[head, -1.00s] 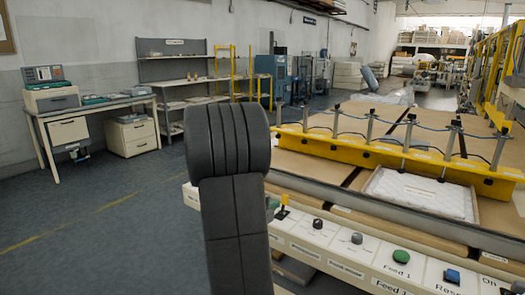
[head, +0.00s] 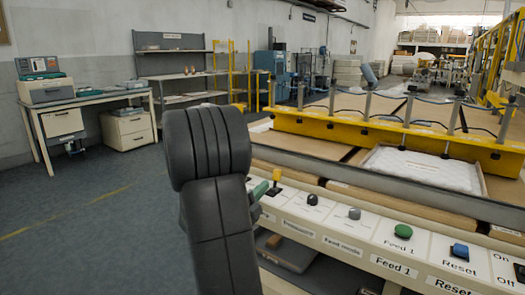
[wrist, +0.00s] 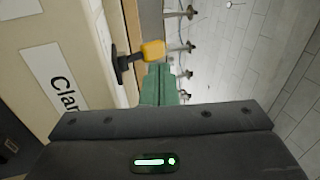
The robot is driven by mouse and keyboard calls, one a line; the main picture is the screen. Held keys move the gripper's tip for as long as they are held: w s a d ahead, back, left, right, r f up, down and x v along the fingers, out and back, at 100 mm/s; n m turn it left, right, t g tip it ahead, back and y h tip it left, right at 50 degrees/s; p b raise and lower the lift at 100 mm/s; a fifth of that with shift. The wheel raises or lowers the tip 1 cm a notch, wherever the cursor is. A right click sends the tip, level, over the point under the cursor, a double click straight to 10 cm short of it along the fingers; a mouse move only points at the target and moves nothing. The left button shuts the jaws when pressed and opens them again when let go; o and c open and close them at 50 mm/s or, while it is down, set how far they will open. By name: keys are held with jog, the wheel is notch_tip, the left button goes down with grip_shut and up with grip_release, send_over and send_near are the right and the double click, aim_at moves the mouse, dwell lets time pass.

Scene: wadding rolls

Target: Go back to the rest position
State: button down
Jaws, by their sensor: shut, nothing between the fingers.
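My gripper (wrist: 160,88) shows its green fingers in the wrist view, shut together with nothing between them. In the head view its green fingertips (head: 262,189) show just right of my dark arm, beside the yellow-handled lever (head: 276,177) on the control panel (head: 340,238). In the wrist view the lever (wrist: 152,50) lies just ahead of the fingertips, on a black stem. Whether the fingers touch it, I cannot tell. My arm hides the left end of the panel.
The panel carries black and grey knobs, a green button (head: 403,231) and a blue button (head: 460,250). Behind it is a yellow beam (head: 400,140) with several posts, and a tray of white wadding (head: 425,168). A desk (head: 95,100) stands left. The floor (head: 90,225) left is clear.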

jog(key=shift+v, duration=1.8)
jog(key=shift+w+f, duration=0.1)
jog(key=shift+w, duration=0.05)
